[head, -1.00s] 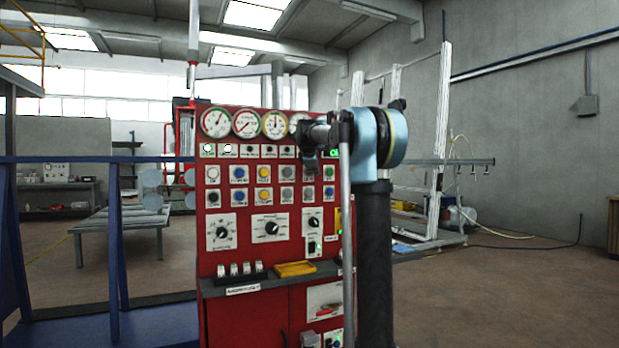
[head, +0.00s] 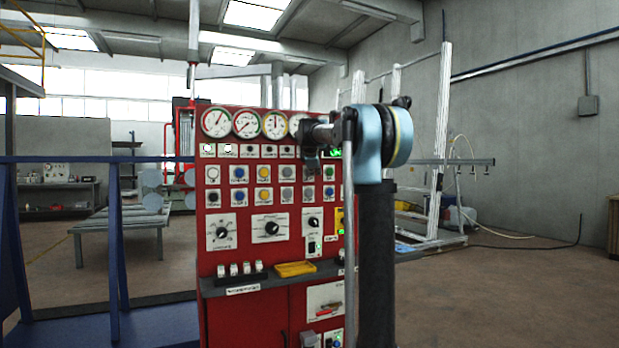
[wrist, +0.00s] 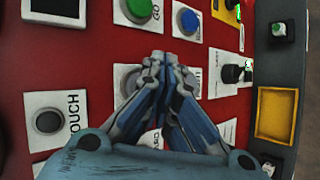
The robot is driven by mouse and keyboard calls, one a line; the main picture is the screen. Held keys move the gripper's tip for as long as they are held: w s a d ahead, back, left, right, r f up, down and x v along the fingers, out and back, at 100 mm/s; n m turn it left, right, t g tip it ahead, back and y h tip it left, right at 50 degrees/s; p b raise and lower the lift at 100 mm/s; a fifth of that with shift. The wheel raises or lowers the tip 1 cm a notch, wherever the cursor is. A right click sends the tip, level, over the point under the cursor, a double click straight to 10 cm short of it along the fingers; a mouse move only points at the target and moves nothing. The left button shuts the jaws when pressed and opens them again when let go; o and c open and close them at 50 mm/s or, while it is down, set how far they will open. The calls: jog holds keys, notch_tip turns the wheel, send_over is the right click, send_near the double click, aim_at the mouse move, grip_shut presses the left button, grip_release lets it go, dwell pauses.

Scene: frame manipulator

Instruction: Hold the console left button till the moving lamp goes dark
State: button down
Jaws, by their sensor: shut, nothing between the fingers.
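The red console (head: 250,308) stands upright in the head view, with gauges on top and rows of coloured buttons below. I cannot tell which button is the left one, as the labels are too small. My gripper (head: 311,168) is in front of its upper right part and hides some buttons. In the wrist view my gripper (wrist: 168,62) is shut and empty, its tips over a grey button (wrist: 128,78); contact cannot be told. A dark button (wrist: 48,121) is to the left. A lit green lamp (head: 337,153) shows beside my gripper; I cannot tell whether it is the moving lamp.
A yellow tray (head: 296,269) lies on the console's dark shelf (head: 270,282). A blue rail frame (head: 112,220) stands at the left. A metal frame (head: 440,140) stands at the back right. The floor to the right is mostly clear.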

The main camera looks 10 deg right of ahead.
jog(key=shift+s, duration=0.1)
jog(key=s, duration=0.1)
jog(key=s+d, duration=0.1)
jog(key=s, duration=0.2)
jog(key=shift+s+d, duration=0.25)
jog(key=shift+s, duration=0.05)
dwell(0.4)
jog(key=s+f+m+g+y, duration=0.1)
jog(key=s+f+m+g, duration=0.3)
jog(key=s+f, duration=1.9)
jog(key=s+f+m+g+y, duration=0.2)
jog(key=s+f+m, duration=1)
jog(key=s+f, duration=1.2)
jog(key=s+g, duration=0.2)
jog(key=s, duration=0.5)
jog(key=shift+s+a+g, duration=0.25)
jog(key=shift+s+g, duration=0.1)
jog(key=shift+g, duration=0.05)
jog(key=shift+w, duration=0.1)
